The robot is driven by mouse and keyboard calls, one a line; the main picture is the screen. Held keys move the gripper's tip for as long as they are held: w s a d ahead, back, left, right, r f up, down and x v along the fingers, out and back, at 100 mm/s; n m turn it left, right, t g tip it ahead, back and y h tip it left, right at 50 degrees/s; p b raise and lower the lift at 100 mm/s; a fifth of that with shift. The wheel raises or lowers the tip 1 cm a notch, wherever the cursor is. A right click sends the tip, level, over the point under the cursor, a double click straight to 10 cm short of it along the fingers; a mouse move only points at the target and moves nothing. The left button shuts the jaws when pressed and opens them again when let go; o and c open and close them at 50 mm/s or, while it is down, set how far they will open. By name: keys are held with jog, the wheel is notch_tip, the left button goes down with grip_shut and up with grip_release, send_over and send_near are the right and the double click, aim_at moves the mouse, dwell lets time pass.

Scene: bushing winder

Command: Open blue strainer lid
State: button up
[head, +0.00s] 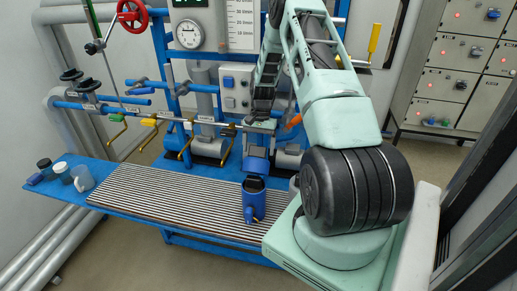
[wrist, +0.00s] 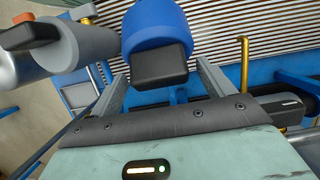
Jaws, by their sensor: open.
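In the wrist view a rounded blue body (wrist: 157,22), which looks like the strainer lid, has a black block-shaped part (wrist: 160,66) on its near side. My gripper (wrist: 162,82) is open, with one finger on each side of the black part; small gaps show on both sides, and I cannot tell its depth between the fingers. In the head view my gripper (head: 261,126) points down above a blue fitting (head: 256,164). A blue vessel with a dark top (head: 254,205) is just below that, over the slatted table. Whether the lid is open is unclear.
The slatted table (head: 165,199) is mostly bare, with small jars (head: 62,172) at its left end. Yellow-handled valves (head: 186,149) line the pipe at left. In the wrist view a grey cylinder (wrist: 75,45) stands left of my fingers and a yellow rod (wrist: 244,65) right.

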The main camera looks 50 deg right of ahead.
jog(key=b+v, duration=0.2)
jog(key=v, duration=0.4)
jog(key=shift+r, duration=0.35)
